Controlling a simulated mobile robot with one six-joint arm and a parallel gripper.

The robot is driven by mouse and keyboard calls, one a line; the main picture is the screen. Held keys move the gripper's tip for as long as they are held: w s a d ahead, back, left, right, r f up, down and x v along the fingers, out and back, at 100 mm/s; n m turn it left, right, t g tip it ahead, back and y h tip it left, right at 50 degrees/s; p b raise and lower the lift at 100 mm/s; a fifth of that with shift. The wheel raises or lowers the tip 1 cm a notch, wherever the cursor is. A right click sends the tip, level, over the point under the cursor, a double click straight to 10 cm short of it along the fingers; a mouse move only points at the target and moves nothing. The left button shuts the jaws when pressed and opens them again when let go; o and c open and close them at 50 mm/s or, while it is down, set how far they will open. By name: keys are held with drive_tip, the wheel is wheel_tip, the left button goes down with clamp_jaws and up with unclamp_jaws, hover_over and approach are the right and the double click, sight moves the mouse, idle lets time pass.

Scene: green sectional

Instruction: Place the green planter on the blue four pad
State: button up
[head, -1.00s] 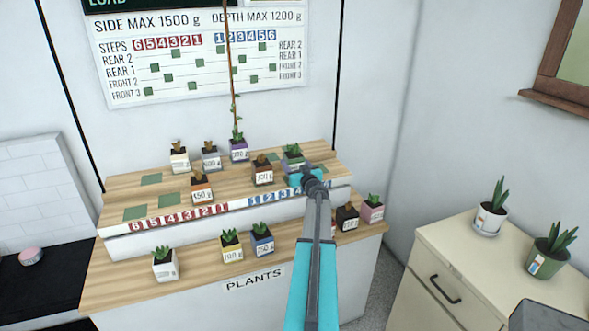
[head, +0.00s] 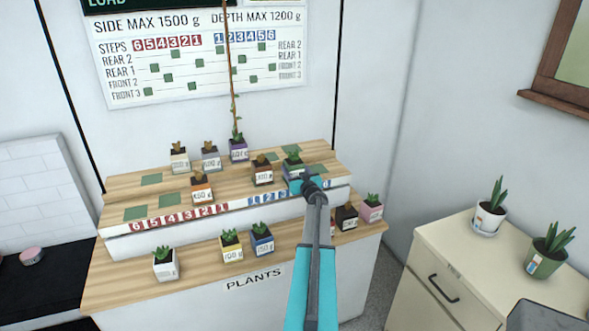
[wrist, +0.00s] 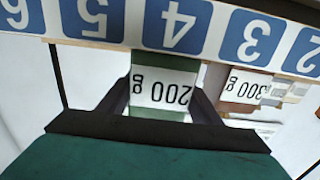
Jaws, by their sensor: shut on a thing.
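The green planter (head: 292,167), with a leafy plant, is in my gripper (head: 307,184) at the right part of the upper stepped shelf. In the wrist view its white 200 g label (wrist: 164,90) shows upside down between the two dark fingers, which are shut on it. The blue 4 marker (wrist: 173,25) on the shelf's edge strip lines up closely with the planter in that view. The pad for blue four is not clearly seen; the planter and gripper cover that area. I cannot tell whether the planter's base touches the shelf.
A brown 300 g planter (head: 263,173) stands just left of the held planter; a purple one (head: 238,150) stands behind. Several more planters stand on the shelf's left and on the lower counter (head: 200,274). A cream cabinet (head: 480,265) with two plants is at the right.

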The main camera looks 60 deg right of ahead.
drive_tip(key=shift+f, duration=0.1)
drive_tip(key=o, duration=1.2)
drive_tip(key=shift+a, duration=0.1)
drive_tip(key=shift+b+v, duration=1.35)
drive_tip(key=shift+v, duration=4.6)
